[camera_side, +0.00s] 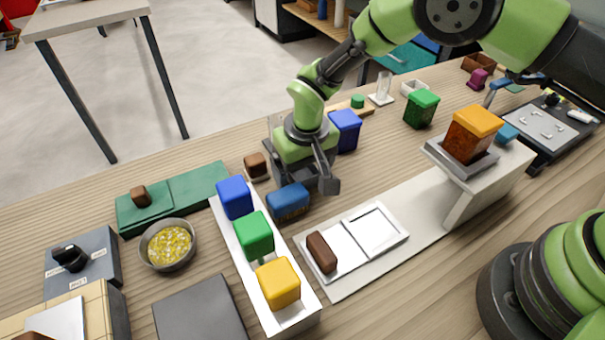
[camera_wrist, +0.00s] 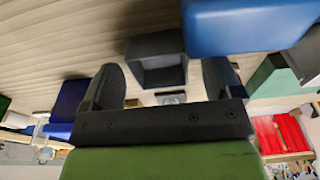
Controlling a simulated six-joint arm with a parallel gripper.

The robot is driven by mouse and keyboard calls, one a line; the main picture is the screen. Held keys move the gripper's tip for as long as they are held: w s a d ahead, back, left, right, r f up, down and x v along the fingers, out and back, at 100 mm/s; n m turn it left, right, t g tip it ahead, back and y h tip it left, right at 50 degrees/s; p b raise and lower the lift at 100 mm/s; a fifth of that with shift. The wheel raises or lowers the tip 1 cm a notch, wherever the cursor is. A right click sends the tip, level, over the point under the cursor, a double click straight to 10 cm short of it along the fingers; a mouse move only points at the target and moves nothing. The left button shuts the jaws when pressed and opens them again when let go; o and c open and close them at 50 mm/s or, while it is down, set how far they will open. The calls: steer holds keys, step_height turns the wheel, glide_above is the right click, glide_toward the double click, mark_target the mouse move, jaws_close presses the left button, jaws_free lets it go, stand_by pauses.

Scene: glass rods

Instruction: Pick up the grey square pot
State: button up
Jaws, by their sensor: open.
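The grey square pot (camera_wrist: 157,68) shows in the wrist view as a dark, open-topped square box, just beyond and between my fingertips. My gripper (camera_wrist: 162,78) is open, with one dark finger on each side of the pot's near part. I cannot tell whether the fingers touch it. In the side view my gripper (camera_side: 303,178) points down low over the table, between the blue block and the dark blue container. The pot is not clearly seen in the side view, where my gripper covers that spot.
A blue block (camera_side: 288,201) lies close in front of my gripper, and a dark blue container (camera_side: 345,130) stands close behind it. A brown block (camera_side: 256,165) sits to its left. A white rack (camera_side: 297,319) with coloured cubes and a white tray (camera_side: 378,231) are nearby.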

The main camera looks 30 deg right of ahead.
steer(key=shift+f, duration=0.1)
steer(key=shift+c, duration=0.4)
steer(key=c, duration=0.9)
steer(key=shift+c, duration=0.3)
